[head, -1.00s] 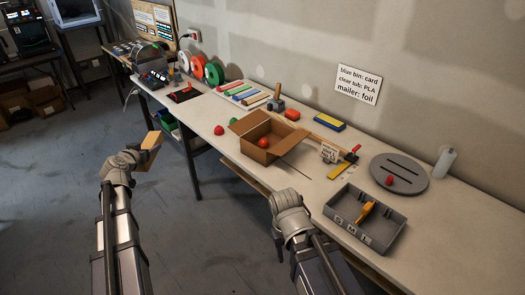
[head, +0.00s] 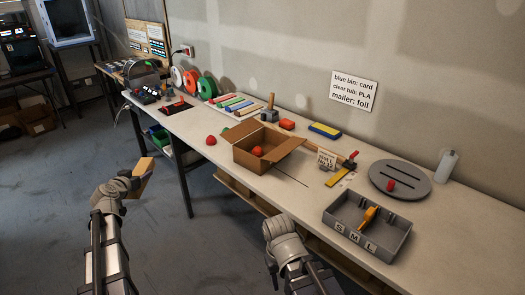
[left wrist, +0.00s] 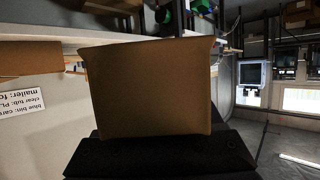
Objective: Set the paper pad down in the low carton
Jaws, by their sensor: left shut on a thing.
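The paper pad (head: 147,178) is a tan block held up at the left, over the floor in front of the table. My left gripper (head: 138,186) is shut on it. In the left wrist view the pad (left wrist: 150,90) fills the middle, and dark gripper parts (left wrist: 160,158) lie below it. The low carton (head: 250,161) is a brown open box with flaps spread, on the table to the right of the pad and apart from it. A red-orange ball (head: 257,152) lies inside it. My right arm's wrist shows at the bottom centre; its fingertips cannot be made out.
A grey tray (head: 345,235) marked S, M, L holds a yellow tool. A red ball (head: 211,140) sits left of the carton. Floor in front is open.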

